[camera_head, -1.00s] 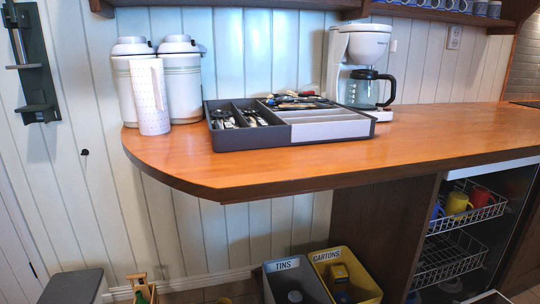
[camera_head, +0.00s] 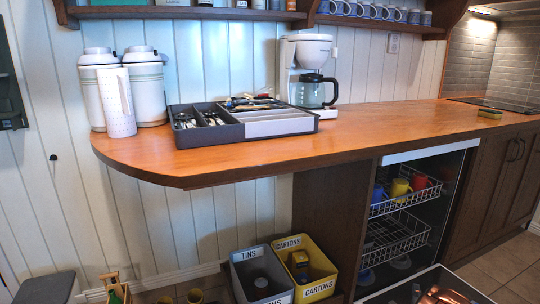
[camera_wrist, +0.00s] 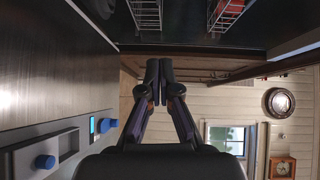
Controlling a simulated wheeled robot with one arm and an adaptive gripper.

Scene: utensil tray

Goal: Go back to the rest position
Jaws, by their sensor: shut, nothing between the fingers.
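My gripper (camera_wrist: 158,70) shows in the wrist view. Its two fingers are together with nothing between them. It is in free space, apart from the dark panel of the appliance with blue knobs (camera_wrist: 45,162) at the left. The head view does not show my gripper. There the utensil tray (camera_head: 240,137) sits on the wooden counter, with cutlery in its left compartments and more utensils at its back.
The wooden counter (camera_head: 300,150) has a free stretch right of the coffee maker (camera_head: 312,90). Two flasks (camera_head: 146,90) and a white cylinder (camera_head: 117,102) stand at its left end. Below are a tins bin (camera_head: 250,256), a cartons bin (camera_head: 325,288) and an open cabinet with wire baskets (camera_head: 395,238).

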